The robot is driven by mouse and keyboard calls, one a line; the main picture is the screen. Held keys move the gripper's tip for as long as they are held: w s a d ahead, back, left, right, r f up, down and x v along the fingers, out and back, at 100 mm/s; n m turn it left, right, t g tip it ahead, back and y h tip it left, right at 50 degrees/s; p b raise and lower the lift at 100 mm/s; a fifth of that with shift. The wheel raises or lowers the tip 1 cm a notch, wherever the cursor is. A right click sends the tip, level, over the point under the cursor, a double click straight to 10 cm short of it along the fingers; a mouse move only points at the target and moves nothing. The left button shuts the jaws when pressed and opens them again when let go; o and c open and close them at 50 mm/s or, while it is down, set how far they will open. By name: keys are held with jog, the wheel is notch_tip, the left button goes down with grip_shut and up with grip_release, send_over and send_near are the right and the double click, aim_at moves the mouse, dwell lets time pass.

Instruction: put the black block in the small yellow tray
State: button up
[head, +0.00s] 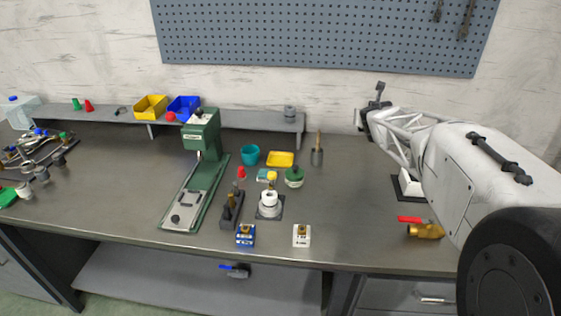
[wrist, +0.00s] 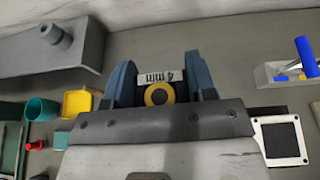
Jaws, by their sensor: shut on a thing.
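My gripper (wrist: 158,82) is shut on a small block, and I take it as the black block (wrist: 172,74). It shows a pale marked label and a yellow ring between the blue-grey fingers; the rest of its body is mostly hidden. In the head view my gripper (head: 366,118) is raised at the right, above the bench. The small yellow tray (head: 280,159) lies on the bench to its left, beside a teal cup (head: 250,155). The tray also shows at the left of the wrist view (wrist: 77,103), apart from my gripper.
A green press (head: 200,150), a dark stand (head: 231,210), a blue block (head: 245,236) and a white block (head: 302,236) stand on the bench. A raised shelf (head: 240,118) runs behind.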

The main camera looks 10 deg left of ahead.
jog(key=shift+a, duration=0.15)
jog(key=shift+a+f+n+y, duration=0.5)
jog(key=shift+a+f+y, duration=0.15)
jog(key=shift+a, duration=0.65)
jog(key=n+g+y, duration=0.8)
jog(key=n+y, duration=0.3)
jog(key=n, duration=0.1)
send_over(277, 159)
notch_tip(277, 159, down, 7)
dwell(0.4)
dwell(0.4)
jog(key=shift+f, duration=3.1)
